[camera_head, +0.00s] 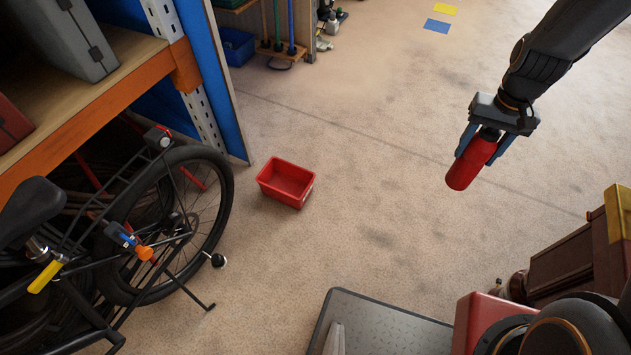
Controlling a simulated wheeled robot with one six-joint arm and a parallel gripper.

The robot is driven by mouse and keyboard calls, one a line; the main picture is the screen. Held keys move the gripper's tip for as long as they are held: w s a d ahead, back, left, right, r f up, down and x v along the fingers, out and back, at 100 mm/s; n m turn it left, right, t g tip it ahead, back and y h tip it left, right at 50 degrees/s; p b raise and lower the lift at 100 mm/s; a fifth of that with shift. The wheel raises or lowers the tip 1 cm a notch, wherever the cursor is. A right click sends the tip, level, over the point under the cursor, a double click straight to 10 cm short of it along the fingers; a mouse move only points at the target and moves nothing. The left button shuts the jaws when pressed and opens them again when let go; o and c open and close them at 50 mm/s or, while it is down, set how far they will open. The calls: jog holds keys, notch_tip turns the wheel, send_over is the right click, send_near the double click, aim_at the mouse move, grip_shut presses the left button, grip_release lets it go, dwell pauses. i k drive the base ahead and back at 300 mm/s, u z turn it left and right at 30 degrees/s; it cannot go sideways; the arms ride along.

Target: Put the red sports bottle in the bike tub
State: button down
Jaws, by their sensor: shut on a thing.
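The red sports bottle (469,164) is in my gripper (481,146) at the upper right of the head view. My gripper is shut on it, with blue fingers on either side of its upper part. The bottle hangs tilted above the floor, its lower end toward the lower left. A small red open tub (264,180) sits on the floor left of centre, beside the bicycle. It looks empty. My gripper and the bottle are well to the right of the tub and apart from it.
A black bicycle (222,214) stands at the left by an orange-and-blue shelf rack (92,121). A blue bin (237,46) is at the back. A brown wooden chest (572,262) is at the lower right. The floor between tub and bottle is clear.

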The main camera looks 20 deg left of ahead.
aim_at(287, 188)
jog(key=u, duration=0.8)
jog(key=i, duration=0.95)
jog(key=u, duration=0.75)
